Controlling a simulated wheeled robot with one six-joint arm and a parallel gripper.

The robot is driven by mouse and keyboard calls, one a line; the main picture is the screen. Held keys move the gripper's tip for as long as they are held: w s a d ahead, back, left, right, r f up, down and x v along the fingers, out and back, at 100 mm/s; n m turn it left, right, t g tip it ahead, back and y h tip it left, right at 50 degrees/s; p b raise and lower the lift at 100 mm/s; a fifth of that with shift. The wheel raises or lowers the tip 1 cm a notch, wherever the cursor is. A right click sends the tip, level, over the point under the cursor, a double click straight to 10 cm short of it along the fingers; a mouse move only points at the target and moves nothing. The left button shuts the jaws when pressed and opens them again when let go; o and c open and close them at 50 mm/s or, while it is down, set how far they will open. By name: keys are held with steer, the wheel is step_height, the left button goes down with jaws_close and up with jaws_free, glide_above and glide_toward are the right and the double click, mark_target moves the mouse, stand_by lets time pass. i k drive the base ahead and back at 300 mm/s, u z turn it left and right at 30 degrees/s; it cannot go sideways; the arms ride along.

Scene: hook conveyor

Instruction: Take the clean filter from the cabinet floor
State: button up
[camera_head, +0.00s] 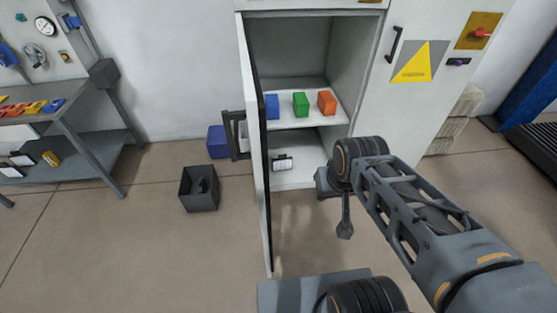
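A small filter-like cylinder (282,163), white with dark parts, lies on the cabinet floor (296,185) under the shelf, just inside the open door. I take it to be the clean filter; it is too small to tell in detail. My arm reaches in from the lower right and ends in front of the cabinet's lower right side. My gripper (344,230) seems to be the small dark end hanging below the arm's far joint, to the right of the filter and apart from it. Its fingers are too small to tell open from shut.
The cabinet door (255,150) stands open toward me on the left. A shelf (309,122) above the filter holds blue (272,106), green (301,104) and orange (327,102) blocks. A grey bin (199,202) with a dark object inside stands on the floor left of the door.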

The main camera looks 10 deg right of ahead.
mark_target(283, 162)
steer(key=i, duration=0.25)
steer(key=k, duration=0.5)
steer(key=z, duration=1.25)
steer(key=i, duration=2.55)
steer(key=u, duration=3.7)
steer(key=i, duration=0.5)
steer(key=u, duration=0.05)
